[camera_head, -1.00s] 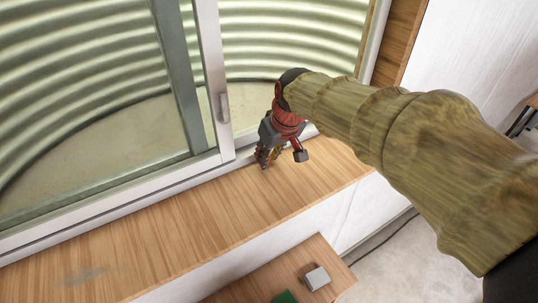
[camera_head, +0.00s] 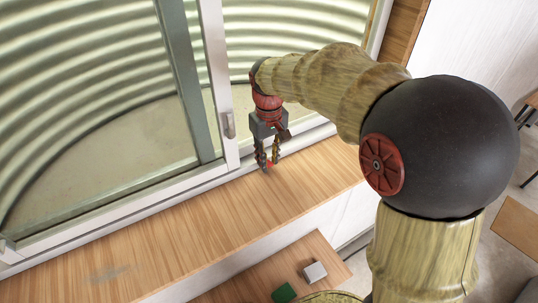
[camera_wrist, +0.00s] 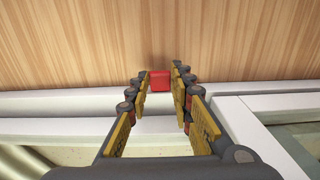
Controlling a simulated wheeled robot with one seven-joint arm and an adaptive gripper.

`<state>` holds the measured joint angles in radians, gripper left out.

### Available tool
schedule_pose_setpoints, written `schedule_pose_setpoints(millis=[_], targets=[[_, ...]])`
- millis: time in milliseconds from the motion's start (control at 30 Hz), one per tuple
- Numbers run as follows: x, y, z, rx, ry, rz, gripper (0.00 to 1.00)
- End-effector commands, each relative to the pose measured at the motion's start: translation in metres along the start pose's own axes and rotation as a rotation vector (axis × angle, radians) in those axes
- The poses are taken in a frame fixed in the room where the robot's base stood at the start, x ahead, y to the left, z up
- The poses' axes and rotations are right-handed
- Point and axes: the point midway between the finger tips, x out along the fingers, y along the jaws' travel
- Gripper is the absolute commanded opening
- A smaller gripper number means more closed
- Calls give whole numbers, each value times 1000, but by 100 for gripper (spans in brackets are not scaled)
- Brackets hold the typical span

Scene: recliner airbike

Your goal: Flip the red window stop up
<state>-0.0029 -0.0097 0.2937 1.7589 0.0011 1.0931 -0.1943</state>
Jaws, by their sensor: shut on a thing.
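The red window stop (camera_wrist: 160,79) is a small red block at the window's inner edge, where the white frame meets the wooden sill. In the wrist view it sits between my fingertips, and a narrow red patch shows at them in the head view (camera_head: 269,164). My gripper (camera_head: 267,162) points down at the sill and is shut on the stop, with one finger on each side of it. The wrist view also shows my gripper (camera_wrist: 160,84) from behind. The fingers hide the stop's sides, and I cannot tell its exact tilt.
The sliding window's white frame (camera_head: 216,80) with a grey handle (camera_head: 229,125) stands just left of my gripper. The wooden sill (camera_head: 190,215) is clear to the left. A grey cube (camera_head: 315,272) and a green cube (camera_head: 284,293) lie on a lower wooden surface.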

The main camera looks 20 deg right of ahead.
Motion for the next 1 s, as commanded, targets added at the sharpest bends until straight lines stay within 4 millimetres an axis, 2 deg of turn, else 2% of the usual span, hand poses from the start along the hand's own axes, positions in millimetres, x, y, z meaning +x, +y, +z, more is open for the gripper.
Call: schedule_pose_setpoints(millis=[233, 267, 567, 867, 1000], targets=[[-1, 0, -1, 0, 4, 1, 0], [-1, 0, -1, 0, 4, 1, 23], [0, 0, 0, 0, 3, 0, 40], [-1, 0, 0, 0, 3, 0, 41], [-10, 0, -1, 0, 3, 0, 41]])
